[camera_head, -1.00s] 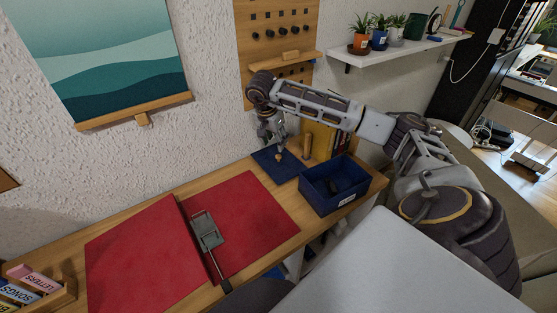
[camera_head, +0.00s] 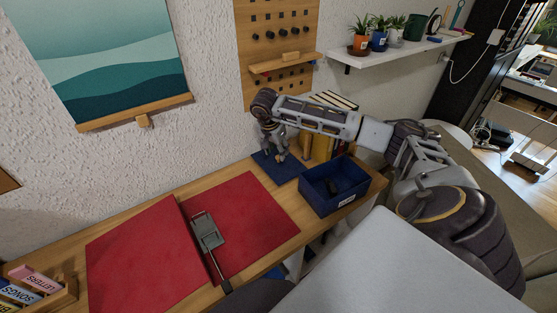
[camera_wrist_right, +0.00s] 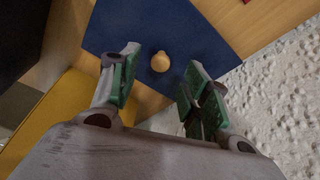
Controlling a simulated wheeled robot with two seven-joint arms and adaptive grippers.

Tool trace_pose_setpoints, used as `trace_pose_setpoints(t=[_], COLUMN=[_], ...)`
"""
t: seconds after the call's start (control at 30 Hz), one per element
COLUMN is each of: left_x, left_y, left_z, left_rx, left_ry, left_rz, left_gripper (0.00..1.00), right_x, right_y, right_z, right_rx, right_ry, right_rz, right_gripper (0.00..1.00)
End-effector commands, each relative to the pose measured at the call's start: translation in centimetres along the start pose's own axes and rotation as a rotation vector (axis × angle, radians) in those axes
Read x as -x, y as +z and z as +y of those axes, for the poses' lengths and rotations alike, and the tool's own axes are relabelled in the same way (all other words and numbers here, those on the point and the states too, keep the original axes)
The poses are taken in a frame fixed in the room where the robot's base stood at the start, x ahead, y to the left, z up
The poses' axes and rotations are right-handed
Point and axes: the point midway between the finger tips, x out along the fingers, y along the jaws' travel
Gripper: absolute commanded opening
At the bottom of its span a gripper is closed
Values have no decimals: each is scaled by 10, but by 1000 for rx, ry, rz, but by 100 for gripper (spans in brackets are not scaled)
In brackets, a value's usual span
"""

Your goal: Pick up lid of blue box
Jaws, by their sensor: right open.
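The blue lid (camera_head: 284,176) lies flat on the desk against the wall, left of the open blue box (camera_head: 351,190). In the right wrist view the lid (camera_wrist_right: 205,32) has a round wooden knob (camera_wrist_right: 160,62). My right gripper (camera_head: 275,155) is low over the lid, pointing down. In the right wrist view its green-padded fingers (camera_wrist_right: 158,77) are open, one on each side of the knob, with gaps showing. My left gripper is out of view.
A red folder (camera_head: 245,210) with a metal clip covers the desk at left. The wall (camera_head: 180,150) is close behind the lid. A pegboard (camera_head: 278,35) and plant shelf (camera_head: 400,48) are above.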

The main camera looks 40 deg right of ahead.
Motion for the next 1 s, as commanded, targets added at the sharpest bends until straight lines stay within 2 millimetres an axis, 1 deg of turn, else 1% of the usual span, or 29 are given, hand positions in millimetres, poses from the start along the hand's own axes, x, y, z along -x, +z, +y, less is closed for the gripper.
trace_pose_setpoints(t=[0.2,0.3,0.4,0.7,0.87,0.9,1.0], left_x=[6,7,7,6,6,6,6], left_y=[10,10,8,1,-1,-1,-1], left_z=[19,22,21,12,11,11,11], left_rx=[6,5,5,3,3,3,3], left_ry=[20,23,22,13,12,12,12], left_rz=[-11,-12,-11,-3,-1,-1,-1], left_gripper=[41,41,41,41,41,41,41], right_x=[-25,-34,-39,-41,-41,-41,-41], right_y=[0,0,0,0,0,0,0], right_z=[0,0,-1,-1,-1,-1,-1], right_rx=[-1,0,0,1,0,0,0], right_ry=[4,3,1,1,1,1,1], right_rz=[-1,0,1,1,1,1,1], right_gripper=[47,47,47,47,47,46,33])
